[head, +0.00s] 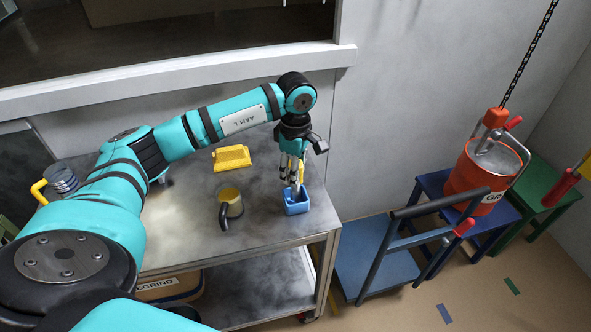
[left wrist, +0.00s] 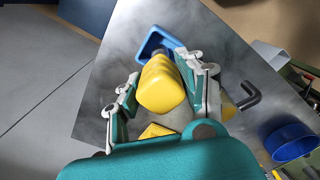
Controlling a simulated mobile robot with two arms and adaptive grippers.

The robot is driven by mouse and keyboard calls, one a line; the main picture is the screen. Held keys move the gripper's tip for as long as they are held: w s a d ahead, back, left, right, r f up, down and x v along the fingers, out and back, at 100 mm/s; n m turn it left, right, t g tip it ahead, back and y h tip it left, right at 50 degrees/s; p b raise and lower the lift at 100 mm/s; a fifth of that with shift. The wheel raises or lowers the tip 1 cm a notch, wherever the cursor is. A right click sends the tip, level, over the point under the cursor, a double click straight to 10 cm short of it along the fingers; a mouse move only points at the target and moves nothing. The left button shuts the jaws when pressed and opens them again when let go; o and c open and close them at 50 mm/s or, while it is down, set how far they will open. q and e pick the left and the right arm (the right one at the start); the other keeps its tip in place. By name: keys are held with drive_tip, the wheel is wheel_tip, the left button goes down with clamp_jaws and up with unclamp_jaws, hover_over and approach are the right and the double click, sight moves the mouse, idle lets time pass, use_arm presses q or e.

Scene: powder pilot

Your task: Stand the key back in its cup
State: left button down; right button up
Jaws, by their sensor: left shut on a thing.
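The key has a thick yellow handle (left wrist: 162,85), which sits between the fingers of my left gripper (left wrist: 166,95) in the left wrist view. In the head view my left gripper (head: 293,178) points down at the table's right end, shut on the key, right above the small blue square cup (head: 297,208). The cup also shows behind the handle in the left wrist view (left wrist: 148,42). The key's lower end reaches toward the cup's mouth; the fingers and handle hide most of it, so I cannot tell how deep it is. My right gripper is out of view.
A tan-topped canister with a black handle (head: 232,203) stands left of the cup. A yellow block (head: 232,157) lies behind on the metal table (head: 260,232). A blue cart (head: 375,262) and an orange hanging pot (head: 475,175) are at the right.

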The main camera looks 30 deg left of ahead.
sight(295, 193)
use_arm(q)
drive_tip(key=shift+f+b, duration=1.15)
drive_tip(key=shift+f, duration=0.15)
drive_tip(key=c, duration=0.7)
unclamp_jaws()
